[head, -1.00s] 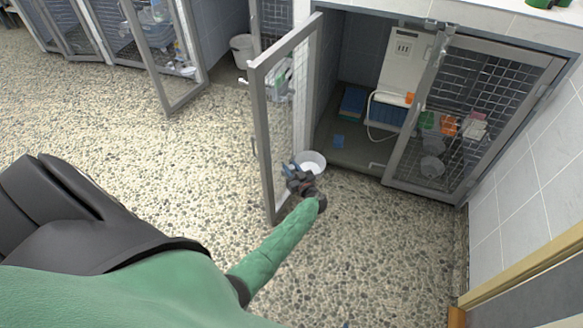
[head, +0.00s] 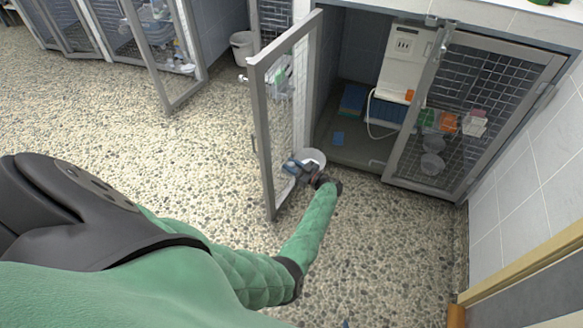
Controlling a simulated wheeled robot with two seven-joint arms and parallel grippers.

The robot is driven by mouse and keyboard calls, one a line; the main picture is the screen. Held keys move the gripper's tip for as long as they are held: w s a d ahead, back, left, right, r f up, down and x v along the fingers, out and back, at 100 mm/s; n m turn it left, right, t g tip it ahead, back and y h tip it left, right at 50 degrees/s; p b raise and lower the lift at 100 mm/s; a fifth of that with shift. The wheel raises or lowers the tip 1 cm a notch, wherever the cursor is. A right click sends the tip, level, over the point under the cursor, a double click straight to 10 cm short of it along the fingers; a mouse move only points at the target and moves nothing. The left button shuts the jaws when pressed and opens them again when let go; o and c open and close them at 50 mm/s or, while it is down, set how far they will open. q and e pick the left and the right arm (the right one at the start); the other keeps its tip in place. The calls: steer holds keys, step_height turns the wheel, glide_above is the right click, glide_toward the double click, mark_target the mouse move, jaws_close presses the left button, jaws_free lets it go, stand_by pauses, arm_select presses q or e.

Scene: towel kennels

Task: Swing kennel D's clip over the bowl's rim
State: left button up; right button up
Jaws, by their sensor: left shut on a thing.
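A white bowl (head: 312,157) shows at the open kennel door (head: 271,132), on its right side near the lower part. My left gripper (head: 294,168) is at the bowl's lower left, against or very close to it and beside the door's mesh. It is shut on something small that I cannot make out. The clip is too small or hidden behind the gripper to tell. No letter marking kennel D is readable. My right gripper does not show.
The open kennel (head: 350,145) holds blue and green items and a white panel (head: 404,55). A closed mesh door (head: 470,125) stands to its right. A white bucket (head: 243,48) and more kennels are at the back left. The pebbled floor is clear.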

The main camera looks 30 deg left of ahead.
arm_select(q)
steer(key=shift+f+n+g+b, duration=0.15)
steer(key=shift+n+g+b, duration=1.2)
steer(key=shift+g, duration=1.05)
steer(key=shift+n, duration=0.25)
steer(key=o, duration=0.7)
steer(key=shift+c, duration=0.2)
steer(key=shift+d, duration=0.1)
